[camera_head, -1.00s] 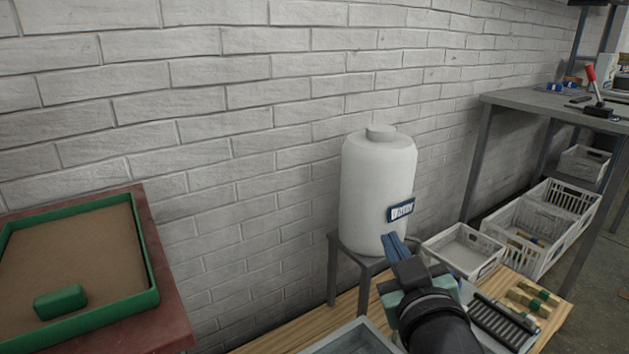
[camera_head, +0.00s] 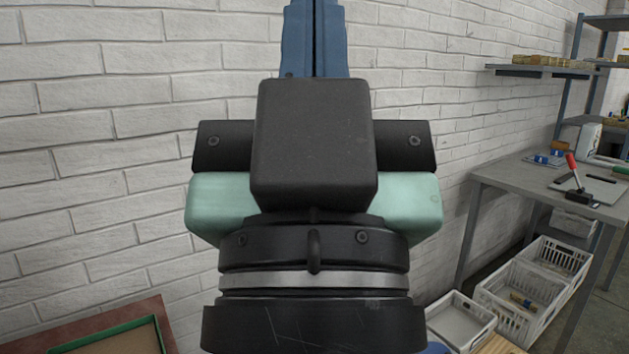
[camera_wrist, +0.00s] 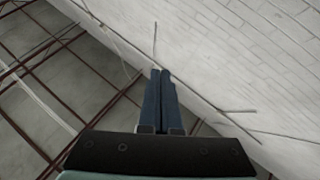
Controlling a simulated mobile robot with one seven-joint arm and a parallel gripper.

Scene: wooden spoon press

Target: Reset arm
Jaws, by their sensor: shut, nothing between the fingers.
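My gripper (camera_head: 315,35) stands upright and large in the middle of the head view, with its blue fingers pointing up against the white brick wall. The fingers lie together with nothing between them. The wrist view also shows the two blue fingers (camera_wrist: 160,100) side by side and empty, facing the upper wall and a ceiling with dark red bars.
A grey table (camera_head: 530,185) with a red-handled lever press (camera_head: 580,190) stands at the right. White crates (camera_head: 520,310) sit below it, and a shelf (camera_head: 540,70) is above. A green-rimmed tray (camera_head: 110,338) is at the lower left. The brick wall (camera_head: 100,150) is behind my gripper.

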